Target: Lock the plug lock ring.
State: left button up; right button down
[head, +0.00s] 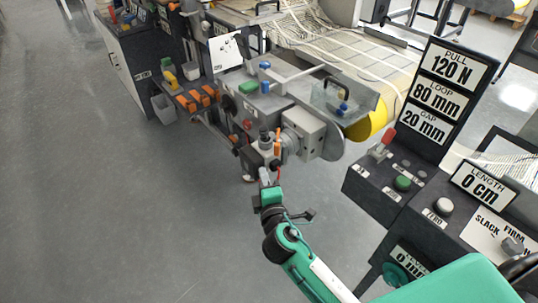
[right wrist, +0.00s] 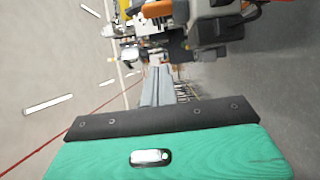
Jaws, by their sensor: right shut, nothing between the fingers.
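My right gripper (head: 265,177) reaches up from the bottom of the head view and is shut with nothing in it. Its grey fingers show together in the right wrist view (right wrist: 157,80). Just beyond the fingertips is a small cluster of fittings with black knobs (head: 265,140) and an orange part (head: 277,144), beside a grey machine block (head: 303,130). I cannot make out for sure which part is the plug lock ring; it is too small or hidden. The right wrist view shows an orange part (right wrist: 157,10) ahead of the fingers. My left gripper is not in view.
A sign panel (head: 440,92) and a control box with a green button (head: 402,183) and red lever (head: 388,136) stand at right. A yellow roll (head: 368,124) lies behind the block. A bench with orange clips (head: 195,99) is at left. The grey floor (head: 130,220) is clear at lower left.

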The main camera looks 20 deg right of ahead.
jog(key=w, duration=0.3)
jog(key=w+p, duration=0.1)
jog(key=w, duration=0.2)
jog(key=w+d, duration=0.1)
jog(key=w, duration=0.3)
jog(key=shift+r+p, duration=0.1)
jog(key=shift+p, duration=0.2)
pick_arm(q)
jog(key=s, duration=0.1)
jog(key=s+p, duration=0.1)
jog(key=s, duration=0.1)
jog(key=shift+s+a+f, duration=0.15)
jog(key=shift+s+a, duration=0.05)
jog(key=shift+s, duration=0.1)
pick_arm(e)
jog(key=d, duration=0.1)
jog(key=s+d, duration=0.1)
jog(key=d, duration=0.1)
jog(key=shift+s+d, duration=0.3)
jog(key=shift+s, duration=0.1)
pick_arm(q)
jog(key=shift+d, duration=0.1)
pick_arm(e)
jog(key=shift+d+y, duration=0.15)
jog(key=shift+y, duration=0.15)
